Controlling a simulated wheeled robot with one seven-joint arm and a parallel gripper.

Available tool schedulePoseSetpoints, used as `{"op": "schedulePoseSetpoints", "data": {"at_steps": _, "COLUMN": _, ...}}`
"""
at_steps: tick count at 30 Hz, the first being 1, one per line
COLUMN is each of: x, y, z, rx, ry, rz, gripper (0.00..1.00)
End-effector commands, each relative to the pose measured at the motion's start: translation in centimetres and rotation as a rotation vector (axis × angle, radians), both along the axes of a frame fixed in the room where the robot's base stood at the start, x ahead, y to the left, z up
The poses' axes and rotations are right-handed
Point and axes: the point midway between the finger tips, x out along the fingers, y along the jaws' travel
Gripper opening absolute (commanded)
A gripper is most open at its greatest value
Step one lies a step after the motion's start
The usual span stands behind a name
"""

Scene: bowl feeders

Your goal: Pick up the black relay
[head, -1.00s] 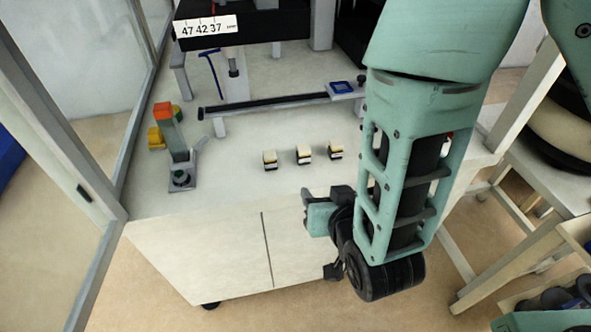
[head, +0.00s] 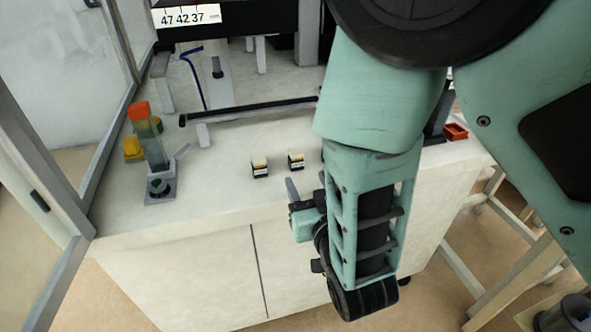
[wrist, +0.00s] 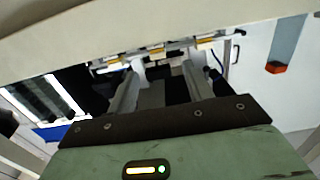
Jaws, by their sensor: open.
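Two small relays with black bodies and pale yellowish tops, a left one (head: 260,168) and a right one (head: 296,160), stand apart on the white tabletop in the head view. I cannot tell which one the task means. Any relay further right is hidden behind my arm. My gripper (head: 293,204) is at the table's front edge, just in front of and below the right relay, touching neither. In the wrist view my gripper (wrist: 160,88) has its two fingers spread with nothing seen held between them.
A post with an orange top (head: 150,138) and a yellow part (head: 133,148) stand at the table's left. A dark rail (head: 250,110) runs behind the relays. A red tray (head: 456,131) sits at the right.

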Motion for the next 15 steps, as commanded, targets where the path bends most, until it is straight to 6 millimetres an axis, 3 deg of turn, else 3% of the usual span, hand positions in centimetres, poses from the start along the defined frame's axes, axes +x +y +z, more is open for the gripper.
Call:
{"op": "schedulePoseSetpoints", "data": {"at_steps": 6, "x": 3.8, "y": 1.0, "z": 0.0, "rx": 0.001, "ry": -0.002, "rz": -0.001, "gripper": 0.51}}
{"op": "schedulePoseSetpoints", "data": {"at_steps": 15, "x": 6.1, "y": 1.5, "z": 0.0, "rx": 0.000, "ry": -0.002, "rz": 0.000, "gripper": 0.51}}
